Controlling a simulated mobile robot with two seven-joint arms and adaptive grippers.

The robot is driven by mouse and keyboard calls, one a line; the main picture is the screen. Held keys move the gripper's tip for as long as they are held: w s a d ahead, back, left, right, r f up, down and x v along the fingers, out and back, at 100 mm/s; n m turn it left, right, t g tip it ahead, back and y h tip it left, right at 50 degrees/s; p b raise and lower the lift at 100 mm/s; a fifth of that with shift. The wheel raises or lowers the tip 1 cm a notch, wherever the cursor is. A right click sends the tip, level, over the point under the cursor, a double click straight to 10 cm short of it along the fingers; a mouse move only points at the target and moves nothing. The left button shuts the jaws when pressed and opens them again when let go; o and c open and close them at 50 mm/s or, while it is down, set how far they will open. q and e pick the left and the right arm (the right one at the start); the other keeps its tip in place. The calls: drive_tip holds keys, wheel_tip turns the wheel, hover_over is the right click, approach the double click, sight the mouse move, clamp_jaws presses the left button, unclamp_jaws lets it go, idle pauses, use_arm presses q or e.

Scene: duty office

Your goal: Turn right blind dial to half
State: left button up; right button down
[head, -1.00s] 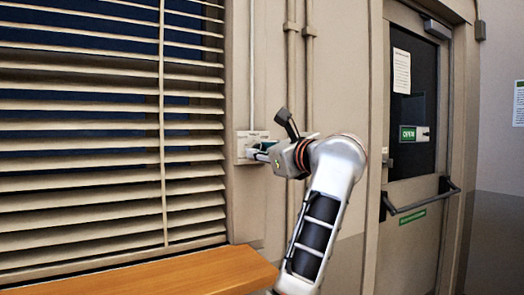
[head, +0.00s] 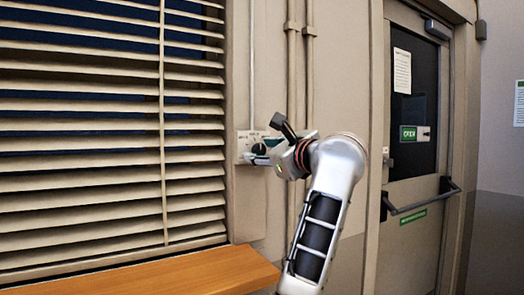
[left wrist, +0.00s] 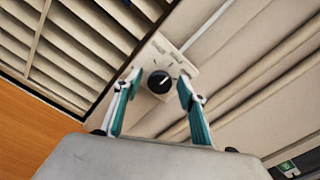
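The blind dial is a round black knob (head: 258,149) on a pale wall plate (head: 242,146), right of the window blind (head: 80,150). In the left wrist view the knob (left wrist: 159,82) has a light pointer mark slanting to the picture's upper right. The plate's small printed labels are unreadable. My left gripper (head: 264,158) is at the plate's right side in the head view. In the left wrist view its teal fingers (left wrist: 158,84) are spread, with the knob showing between their tips and a gap on each side. The blind's slats are tilted, with dark gaps between them. My right gripper is not in view.
A wooden sill (head: 190,274) juts out below the blind. Vertical pipes (head: 291,80) run up the wall right of the plate. A door (head: 412,150) with a push bar (head: 425,201) stands further right.

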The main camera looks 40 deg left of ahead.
use_arm(q)
drive_tip(key=shift+d, duration=0.1)
drive_tip(key=shift+s+d, duration=0.15)
drive_tip(key=shift+d, duration=0.15)
drive_tip(key=v, duration=1.1)
drive_tip(key=shift+s, duration=0.1)
